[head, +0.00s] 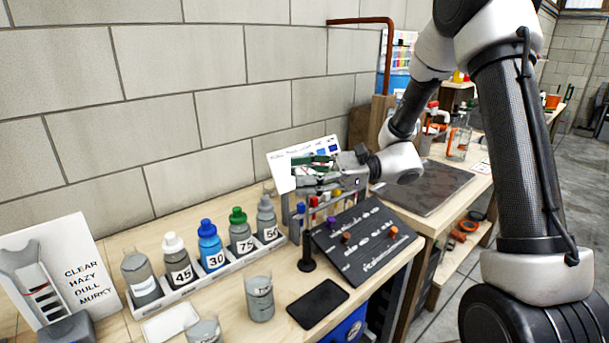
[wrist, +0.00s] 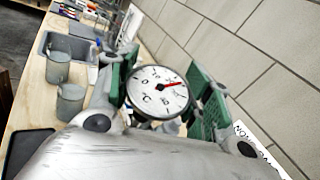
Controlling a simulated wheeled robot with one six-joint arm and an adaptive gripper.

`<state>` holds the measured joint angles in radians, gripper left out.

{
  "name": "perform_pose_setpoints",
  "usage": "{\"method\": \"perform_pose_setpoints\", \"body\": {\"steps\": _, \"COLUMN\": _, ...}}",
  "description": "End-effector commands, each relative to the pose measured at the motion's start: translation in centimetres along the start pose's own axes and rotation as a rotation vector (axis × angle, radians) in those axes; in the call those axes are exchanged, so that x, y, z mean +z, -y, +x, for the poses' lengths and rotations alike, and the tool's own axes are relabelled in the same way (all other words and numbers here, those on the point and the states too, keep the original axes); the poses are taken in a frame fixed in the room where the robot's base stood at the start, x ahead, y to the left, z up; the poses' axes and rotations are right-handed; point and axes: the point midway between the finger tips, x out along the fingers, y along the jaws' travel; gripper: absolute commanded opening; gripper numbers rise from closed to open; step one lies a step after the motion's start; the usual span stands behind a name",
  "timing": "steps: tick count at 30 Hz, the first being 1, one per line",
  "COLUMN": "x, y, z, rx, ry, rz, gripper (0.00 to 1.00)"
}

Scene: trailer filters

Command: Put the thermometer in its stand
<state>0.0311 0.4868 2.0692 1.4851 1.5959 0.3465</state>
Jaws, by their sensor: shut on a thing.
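A dial thermometer (wrist: 158,92) with a round white face and red needle sits between the green pads of my gripper (head: 314,172). The wrist view shows the face toward the camera; its stem is hidden. In the head view the thermometer is hard to make out behind the fingers. My gripper is shut on it, raised above the bench near the back wall. A small black post on a round base (head: 307,255) stands below the gripper, left of the dark panel; it may be the stand, but I cannot tell for sure.
A rack of coloured vials (head: 328,207) is just below my gripper, with a white card (head: 281,172) behind. A dark panel with knobs (head: 368,238) lies to the right. A bottle tray (head: 189,287), a beaker (head: 259,299) and a black slab (head: 318,304) occupy the front.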

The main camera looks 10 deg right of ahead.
Motion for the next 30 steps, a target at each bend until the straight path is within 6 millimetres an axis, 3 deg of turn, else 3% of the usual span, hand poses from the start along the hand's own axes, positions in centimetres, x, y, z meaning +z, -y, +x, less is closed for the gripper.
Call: {"method": "perform_pose_setpoints", "body": {"steps": 30, "x": -3.0, "y": -0.7, "z": 0.1, "rx": 0.0, "ry": 0.0, "rz": 0.001, "gripper": 0.23}}
